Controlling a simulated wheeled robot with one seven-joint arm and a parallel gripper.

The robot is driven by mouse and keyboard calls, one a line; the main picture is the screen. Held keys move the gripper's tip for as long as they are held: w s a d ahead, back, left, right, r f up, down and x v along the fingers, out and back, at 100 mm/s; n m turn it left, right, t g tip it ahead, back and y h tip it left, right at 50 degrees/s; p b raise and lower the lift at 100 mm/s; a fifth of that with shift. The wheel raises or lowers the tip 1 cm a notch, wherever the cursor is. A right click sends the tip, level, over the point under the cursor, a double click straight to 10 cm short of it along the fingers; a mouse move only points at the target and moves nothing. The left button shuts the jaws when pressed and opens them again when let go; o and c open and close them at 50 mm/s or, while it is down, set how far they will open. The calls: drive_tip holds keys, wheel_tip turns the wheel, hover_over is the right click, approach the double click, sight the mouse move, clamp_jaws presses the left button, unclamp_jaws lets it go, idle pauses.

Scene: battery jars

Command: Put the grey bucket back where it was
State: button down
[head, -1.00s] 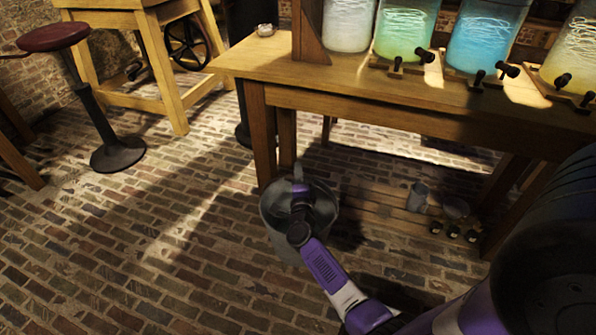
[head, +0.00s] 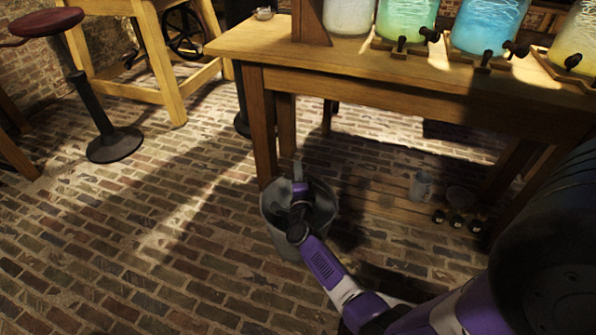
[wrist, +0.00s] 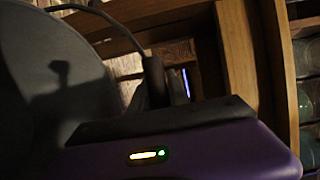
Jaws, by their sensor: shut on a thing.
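The grey bucket (head: 278,237) is near the table's front left leg in the head view, just above or on the brick floor; I cannot tell which. My arm reaches over its open mouth, and my gripper (head: 299,180) is at its far rim. In the wrist view the bucket's dark grey wall (wrist: 50,90) fills the left side. My gripper (wrist: 165,85) is shut on the bucket there, by its rim or handle; the exact grip is dark and partly hidden.
A wooden table (head: 400,90) stands beyond the bucket, bearing several jars of coloured liquid (head: 487,25). A low wooden shelf (head: 385,197) under it holds a grey cup (head: 421,186) and small items. A red-topped stool (head: 112,145) stands left. The brick floor (head: 150,240) at left is clear.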

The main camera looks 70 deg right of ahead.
drive_tip(key=shift+w+d+r, duration=0.1)
drive_tip(key=shift+r, duration=0.2)
drive_tip(key=c, duration=1.7)
unclamp_jaws()
drive_tip(key=shift+f, duration=0.45)
drive_tip(key=o, duration=0.4)
drive_tip(key=shift+o, duration=0.2)
drive_tip(key=shift+r, duration=0.1)
